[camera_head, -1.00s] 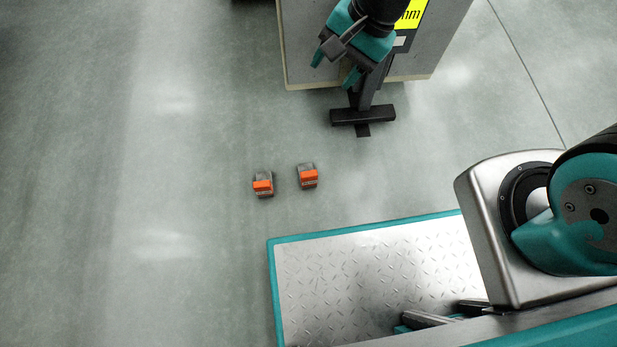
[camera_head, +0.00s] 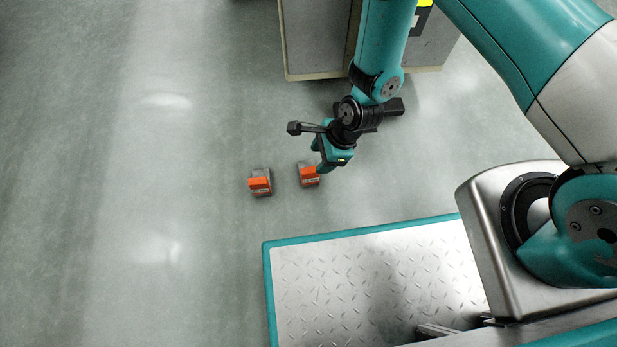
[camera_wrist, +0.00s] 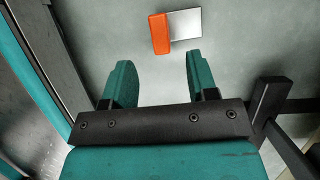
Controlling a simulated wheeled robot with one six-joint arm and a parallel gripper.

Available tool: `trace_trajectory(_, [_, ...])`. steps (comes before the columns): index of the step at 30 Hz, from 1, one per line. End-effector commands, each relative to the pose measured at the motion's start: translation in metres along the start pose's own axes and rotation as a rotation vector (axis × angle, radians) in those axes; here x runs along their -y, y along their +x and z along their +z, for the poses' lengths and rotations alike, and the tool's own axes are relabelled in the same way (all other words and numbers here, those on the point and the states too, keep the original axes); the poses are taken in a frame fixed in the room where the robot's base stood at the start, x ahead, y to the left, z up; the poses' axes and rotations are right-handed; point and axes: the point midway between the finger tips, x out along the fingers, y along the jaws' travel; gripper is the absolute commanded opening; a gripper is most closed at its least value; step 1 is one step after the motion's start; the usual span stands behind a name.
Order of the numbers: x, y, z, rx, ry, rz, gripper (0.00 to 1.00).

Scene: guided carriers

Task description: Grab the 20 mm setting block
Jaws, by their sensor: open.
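Two small grey blocks with orange faces lie on the floor in the head view, a left one (camera_head: 260,182) and a right one (camera_head: 309,174). I cannot read their labels, so I cannot tell which is the 20 mm setting block. My gripper (camera_head: 322,158) is above and close to the right block, partly over its right side. In the wrist view my gripper (camera_wrist: 156,80) shows two teal fingers spread apart with bare floor between them. One orange and grey block (camera_wrist: 160,33) lies beyond the fingertips, apart from them.
My metal tread-plate base deck (camera_head: 350,285) is below. The floor to the left is clear.

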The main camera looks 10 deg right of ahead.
Motion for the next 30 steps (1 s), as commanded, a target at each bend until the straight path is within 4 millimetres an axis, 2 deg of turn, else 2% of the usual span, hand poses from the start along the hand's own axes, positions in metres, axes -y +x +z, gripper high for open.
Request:
trace_trajectory(1, [0.000, 0.016, -0.002, 0.000, -0.003, 0.000, 0.53])
trace_trajectory(3, [0.000, 0.025, -0.002, 0.000, -0.002, 0.000, 0.53])
trace_trajectory(13, [0.000, 0.043, -0.002, 0.000, -0.001, 0.000, 0.53])
trace_trajectory(22, [-0.001, 0.083, -0.006, 0.001, -0.002, 0.000, 0.53])
trace_trajectory(30, [0.000, 0.084, -0.004, 0.001, -0.001, 0.000, 0.53])
